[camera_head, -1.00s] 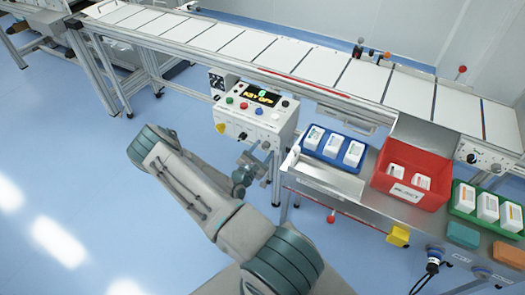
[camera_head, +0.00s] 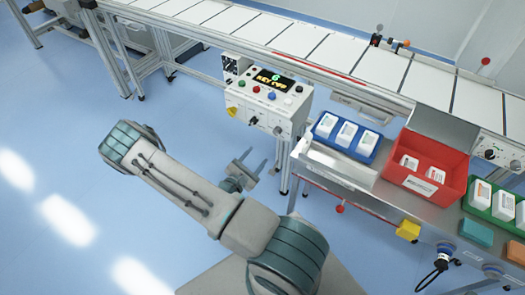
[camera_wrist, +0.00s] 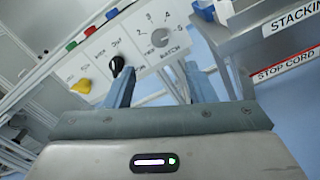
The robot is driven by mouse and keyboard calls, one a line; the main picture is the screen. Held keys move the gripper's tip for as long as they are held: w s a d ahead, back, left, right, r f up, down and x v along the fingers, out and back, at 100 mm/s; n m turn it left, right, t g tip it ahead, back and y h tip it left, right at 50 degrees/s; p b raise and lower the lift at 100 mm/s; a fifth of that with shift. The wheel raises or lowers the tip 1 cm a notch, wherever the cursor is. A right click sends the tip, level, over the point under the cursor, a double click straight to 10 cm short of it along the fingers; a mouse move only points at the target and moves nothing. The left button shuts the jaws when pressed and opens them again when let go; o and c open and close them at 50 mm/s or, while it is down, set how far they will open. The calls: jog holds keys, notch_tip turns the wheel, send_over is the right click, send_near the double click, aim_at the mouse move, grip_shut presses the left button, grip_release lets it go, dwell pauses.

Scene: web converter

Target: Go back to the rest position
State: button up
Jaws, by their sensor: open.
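My gripper (camera_head: 252,163) is open and empty in the head view. It hangs in front of and below the control box (camera_head: 268,98), apart from it. In the wrist view my gripper (camera_wrist: 160,85) shows its two blue-grey fingers spread, with nothing between them. The box's display (camera_head: 272,79) seems to read "KEY OFF".
A conveyor (camera_head: 300,42) runs behind the box. To the right, a metal bench (camera_head: 375,190) carries a blue bin (camera_head: 325,136), a red bin (camera_head: 425,197) and a green bin (camera_head: 480,208) with white boxes. A yellow block (camera_head: 408,230) sits at its edge. Open blue floor lies left.

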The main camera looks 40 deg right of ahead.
jog(key=shift+s+a, duration=0.25)
jog(key=shift+a, duration=0.3)
jog(key=s+a+r+m+g+y, duration=0.2)
jog(key=s+r+m+g+y, duration=0.15)
jog(key=r+m+g, duration=0.35)
jog(key=s+a+r+m+g+y, duration=0.1)
jog(key=s+r+m+g+y, duration=0.1)
jog(key=s+r+m+g, duration=0.5)
jog(key=s+a+r+m+t+y, duration=0.1)
jog(key=a+r+t+y, duration=0.4)
jog(key=r, duration=0.4)
jog(key=s+a+r+m+t+y, duration=0.2)
jog(key=a+r+t+y, duration=0.3)
jog(key=a+r, duration=0.3)
jog(key=shift+s+r+m+y, duration=0.15)
jog(key=shift+r+m+y, duration=0.15)
jog(key=shift+r+y, duration=0.2)
